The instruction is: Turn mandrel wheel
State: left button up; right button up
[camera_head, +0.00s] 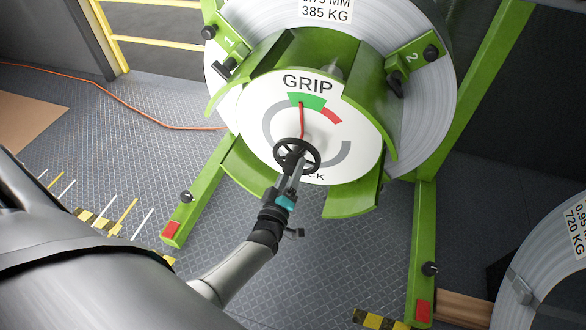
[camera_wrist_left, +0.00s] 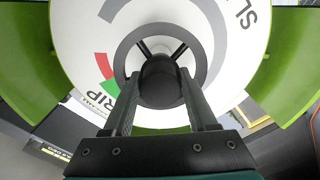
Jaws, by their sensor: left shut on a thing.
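The mandrel wheel (camera_head: 280,146) is a small black spoked handwheel on the front of a white dial plate (camera_head: 262,110). The dial reads GRIP at the top with a green and a red band; the lower word is partly hidden. A red pointer (camera_head: 302,118) points up at the green band. My left gripper (camera_head: 294,168) reaches in from below and is shut on the wheel's middle. In the left wrist view its two fingers (camera_wrist_left: 160,90) lie on either side of the dark hub, in front of the wheel's ring (camera_wrist_left: 122,52). My right gripper is out of view.
The green stand (camera_head: 424,240) holds a large steel coil (camera_head: 432,110), with curved green mandrel segments (camera_head: 352,200) around the dial. Another coil (camera_head: 540,265) is at the lower right. An orange cable (camera_head: 110,99) crosses the floor. A yellow railing (camera_head: 160,42) stands behind.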

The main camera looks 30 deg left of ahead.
pick_arm(q)
jog(key=shift+m, duration=0.7)
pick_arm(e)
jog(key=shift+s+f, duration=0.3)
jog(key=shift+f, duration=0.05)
pick_arm(q)
jog(key=o, duration=1.1)
jog(key=shift+o, duration=1.3)
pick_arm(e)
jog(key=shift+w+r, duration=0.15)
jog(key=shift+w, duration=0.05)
pick_arm(q)
jog(key=shift+s, duration=0.25)
jog(key=p+v, duration=0.4)
jog(key=v, duration=1)
jog(key=shift+s, duration=0.4)
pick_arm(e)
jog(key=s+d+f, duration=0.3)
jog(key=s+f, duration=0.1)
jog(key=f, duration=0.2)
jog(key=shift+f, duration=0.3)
pick_arm(q)
jog(key=shift+d, duration=0.1)
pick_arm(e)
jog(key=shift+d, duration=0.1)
